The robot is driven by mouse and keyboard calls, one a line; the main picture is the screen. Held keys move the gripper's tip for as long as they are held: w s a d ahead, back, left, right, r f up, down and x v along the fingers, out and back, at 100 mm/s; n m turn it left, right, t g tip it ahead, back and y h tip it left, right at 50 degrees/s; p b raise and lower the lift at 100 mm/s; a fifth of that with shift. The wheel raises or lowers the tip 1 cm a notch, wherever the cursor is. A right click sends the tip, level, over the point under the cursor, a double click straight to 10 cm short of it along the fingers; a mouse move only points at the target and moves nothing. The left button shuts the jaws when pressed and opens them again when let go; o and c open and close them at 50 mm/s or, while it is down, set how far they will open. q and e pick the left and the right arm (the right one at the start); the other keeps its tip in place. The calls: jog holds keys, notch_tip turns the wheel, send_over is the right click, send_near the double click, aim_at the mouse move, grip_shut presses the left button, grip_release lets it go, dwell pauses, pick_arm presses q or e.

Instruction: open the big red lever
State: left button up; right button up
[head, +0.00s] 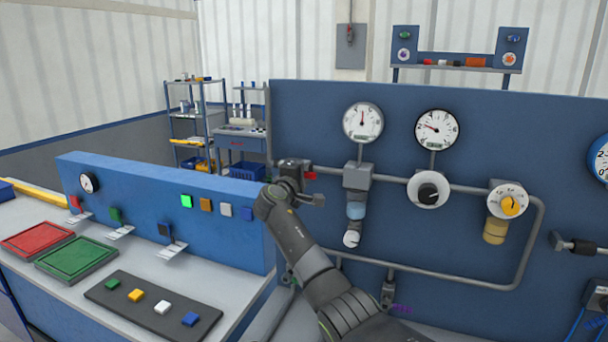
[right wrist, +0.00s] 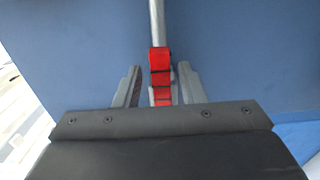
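The red lever (head: 309,176) sits at the left end of the grey pipe on the big blue panel. It is mostly hidden behind my right gripper (head: 305,183) in the head view. In the right wrist view, the lever (right wrist: 160,76) is a jointed-looking row of red blocks at the end of a grey pipe. It lies between the two grey fingers of my right gripper (right wrist: 159,88), with a visible gap on at least the left side. The fingers are apart, around the lever and not clamped on it. My left gripper is not in view.
Gauges (head: 362,122), a black knob (head: 429,190) and a yellow knob (head: 508,205) stand out from the panel right of my gripper. A lower blue console (head: 150,205) with small levers is on the left. Trays (head: 75,258) lie on its bench.

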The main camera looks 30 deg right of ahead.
jog(key=shift+a, duration=0.1)
jog(key=b+v, duration=0.6)
jog(key=v, duration=1.1)
jog(key=shift+s, duration=0.2)
